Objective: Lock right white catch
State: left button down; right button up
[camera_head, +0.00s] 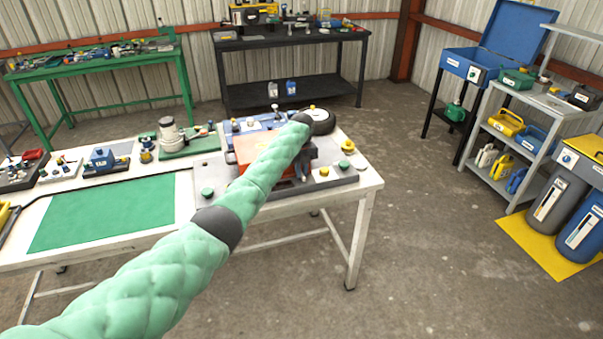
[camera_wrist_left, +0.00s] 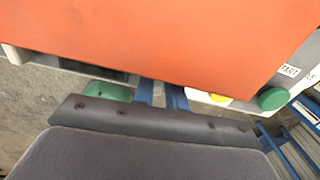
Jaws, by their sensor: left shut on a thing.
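An orange case (camera_head: 250,150) sits on a grey base plate (camera_head: 335,182) at the right end of the white table. My left arm crosses in front of it and hides much of it. My left gripper (camera_head: 302,170) is at the case's right side. In the left wrist view the orange surface (camera_wrist_left: 170,35) fills the top, and the blue fingers (camera_wrist_left: 161,95) reach to its edge, close together. They are shut on a small pale part, which I take to be the right white catch, mostly hidden. My right gripper is not in view.
Green buttons (camera_head: 343,165) and a yellow knob (camera_head: 347,146) stand on the base plate near the gripper. A green mat (camera_head: 110,215) covers the table's left part.

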pick_arm(q)
jog(key=shift+m, duration=0.4)
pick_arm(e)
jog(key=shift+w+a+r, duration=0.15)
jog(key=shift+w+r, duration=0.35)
pick_arm(q)
jog(key=c, duration=1.7)
grip_release()
jog(key=shift+c, duration=0.2)
jog(key=shift+o, duration=0.2)
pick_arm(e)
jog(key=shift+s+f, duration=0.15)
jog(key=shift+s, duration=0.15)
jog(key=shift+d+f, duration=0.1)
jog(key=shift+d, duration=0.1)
